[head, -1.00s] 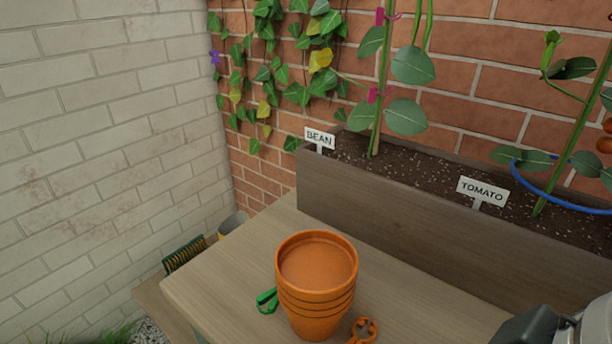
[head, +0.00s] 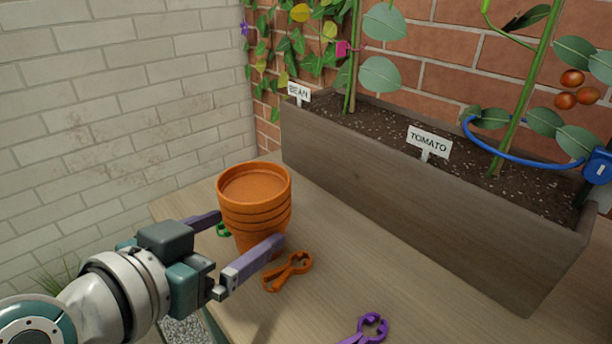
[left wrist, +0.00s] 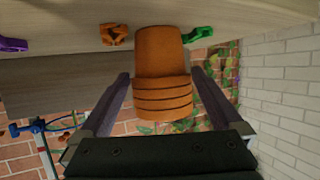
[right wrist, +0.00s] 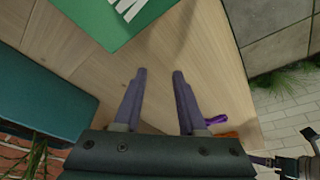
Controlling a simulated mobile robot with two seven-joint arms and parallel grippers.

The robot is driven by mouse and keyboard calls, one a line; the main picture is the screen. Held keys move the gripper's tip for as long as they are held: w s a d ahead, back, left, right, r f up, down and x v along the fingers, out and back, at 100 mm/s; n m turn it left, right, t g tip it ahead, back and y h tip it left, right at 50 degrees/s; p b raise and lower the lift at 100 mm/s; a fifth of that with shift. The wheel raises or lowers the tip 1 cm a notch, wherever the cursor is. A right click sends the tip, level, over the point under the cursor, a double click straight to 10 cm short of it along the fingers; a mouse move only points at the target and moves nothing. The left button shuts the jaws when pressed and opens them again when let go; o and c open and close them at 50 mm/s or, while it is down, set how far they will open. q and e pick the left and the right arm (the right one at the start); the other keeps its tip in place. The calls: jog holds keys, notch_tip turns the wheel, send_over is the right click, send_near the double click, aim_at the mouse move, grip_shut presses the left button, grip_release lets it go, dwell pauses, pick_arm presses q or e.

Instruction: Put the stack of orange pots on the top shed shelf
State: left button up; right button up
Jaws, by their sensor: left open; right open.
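The stack of orange pots (head: 256,208) stands upright on the wooden bench in the head view, several pots nested together. It also shows between the fingers in the left wrist view (left wrist: 162,75). My left gripper (head: 245,228) is open, with one finger on each side of the stack; I cannot tell whether they touch it. My right gripper (right wrist: 160,75) is open and empty above a wooden surface in the right wrist view, with no pots between its fingers. The top shed shelf is not identifiable in these views.
An orange clip (head: 288,272) lies just right of the pots, a purple clip (head: 368,328) nearer the front, and a green clip (head: 222,230) behind the left finger. A wooden planter (head: 420,190) with bean and tomato plants borders the back. A green item (right wrist: 105,25) lies near my right gripper.

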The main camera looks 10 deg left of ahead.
aim_at(254, 198)
pick_arm(q)
jog(key=b+x, duration=0.1)
jog(key=x, duration=0.4)
jog(key=shift+w, duration=0.15)
jog(key=shift+c, duration=0.2)
jog(key=c, duration=1.1)
